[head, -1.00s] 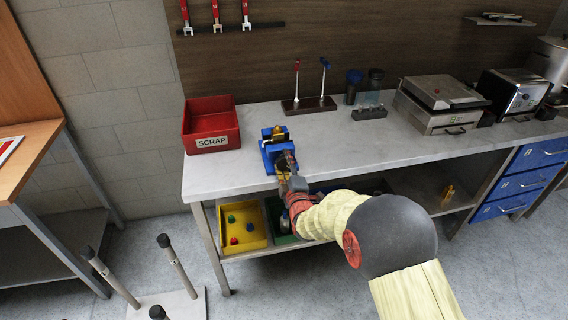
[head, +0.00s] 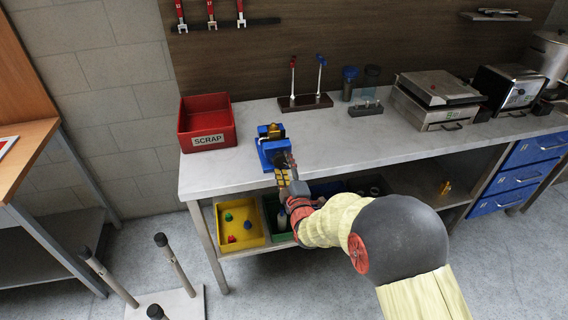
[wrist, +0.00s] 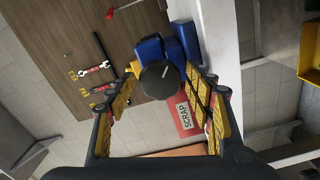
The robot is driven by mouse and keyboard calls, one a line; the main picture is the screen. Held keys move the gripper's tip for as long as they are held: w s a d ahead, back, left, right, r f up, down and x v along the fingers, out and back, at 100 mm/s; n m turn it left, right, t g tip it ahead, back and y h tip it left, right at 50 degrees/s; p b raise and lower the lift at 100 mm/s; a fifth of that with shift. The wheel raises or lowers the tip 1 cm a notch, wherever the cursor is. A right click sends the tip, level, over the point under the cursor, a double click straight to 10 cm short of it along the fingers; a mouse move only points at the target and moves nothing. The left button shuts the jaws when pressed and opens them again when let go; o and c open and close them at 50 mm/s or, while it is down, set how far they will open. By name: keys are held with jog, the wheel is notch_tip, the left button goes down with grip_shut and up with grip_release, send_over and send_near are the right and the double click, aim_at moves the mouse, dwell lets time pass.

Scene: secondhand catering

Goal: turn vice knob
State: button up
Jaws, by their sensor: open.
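The blue vice (head: 268,149) stands on the front edge of the grey workbench, with a yellowish part on top. In the wrist view the vice (wrist: 178,42) is behind its round dark knob (wrist: 159,83), which has a white line on its face. My gripper (head: 285,169) is at the front of the vice, just past the bench edge. In the wrist view its two yellow-padded fingers are open, one on each side of the knob. I cannot tell whether either finger touches it. In the head view my gripper hides the knob.
A red SCRAP bin (head: 208,125) stands left of the vice. A rack with two upright levers (head: 305,103) is behind it to the right. A yellow bin (head: 240,225) and a green bin (head: 274,217) sit on the lower shelf. A posted stand (head: 185,303) is on the floor at left.

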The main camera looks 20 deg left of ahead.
jog(key=v, duration=0.5)
jog(key=shift+s+d+r, duration=0.1)
jog(key=shift+s, duration=0.2)
jog(key=shift+b, duration=0.4)
dwell(0.5)
jog(key=v, duration=1.2)
jog(key=shift+o, duration=0.2)
jog(key=shift+d, duration=0.1)
